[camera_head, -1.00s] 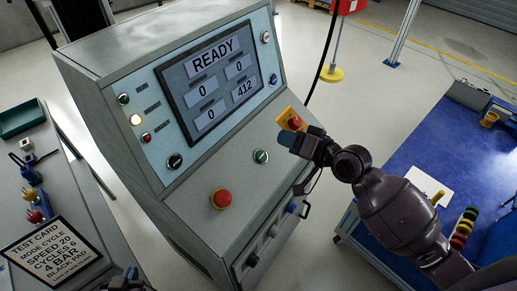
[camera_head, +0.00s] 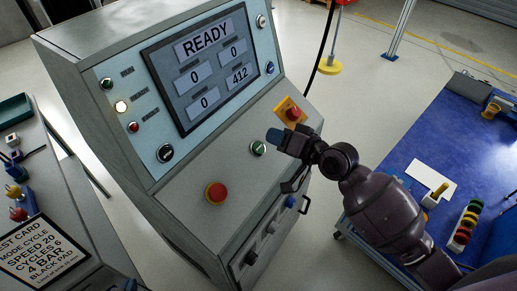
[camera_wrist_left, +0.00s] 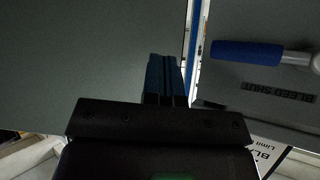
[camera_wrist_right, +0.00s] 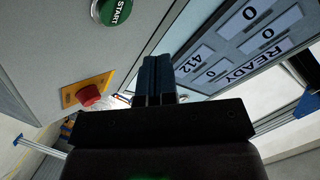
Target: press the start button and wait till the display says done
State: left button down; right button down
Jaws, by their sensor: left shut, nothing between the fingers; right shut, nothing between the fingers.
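The green start button (camera_head: 258,148) is on the sloped panel of the grey control console (camera_head: 190,205). It also shows in the right wrist view, labelled START (camera_wrist_right: 113,11). The display (camera_head: 205,68) reads READY, with 0, 0, 0 and 412 below. My right gripper (camera_head: 273,135) is shut and empty, just above and right of the start button, apart from it as far as I can tell. Its shut blue fingertips also show in the right wrist view (camera_wrist_right: 156,75). My left gripper (camera_wrist_left: 166,78) is shut and empty; its fingertips show low in the head view (camera_head: 131,285).
A red mushroom button (camera_head: 217,193) is on the panel left of the start button. Another red button on a yellow plate (camera_head: 292,113) is behind my right gripper. A test card (camera_head: 42,252) lies on the left bench. A blue-topped table (camera_head: 450,150) is at the right.

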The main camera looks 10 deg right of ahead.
aim_at(259, 148)
jog(key=shift+w+a+f+b, duration=0.25)
jog(key=shift+w+a+f, duration=0.05)
jog(key=shift+f, duration=0.35)
jog(key=shift+w+a+f+b, duration=0.25)
jog(key=shift+f, duration=0.35)
pick_arm(q)
jog(key=shift+w+d+f, duration=0.1)
jog(key=shift+w+f, duration=0.25)
pick_arm(e)
jog(key=shift+w+a+f, duration=0.15)
jog(key=shift+f, duration=0.1)
jog(key=shift+f, duration=0.1)
dwell(0.6)
pick_arm(q)
jog(key=shift+f, duration=0.15)
pick_arm(e)
jog(key=shift+w+a+f, duration=0.2)
jog(key=shift+f, duration=0.05)
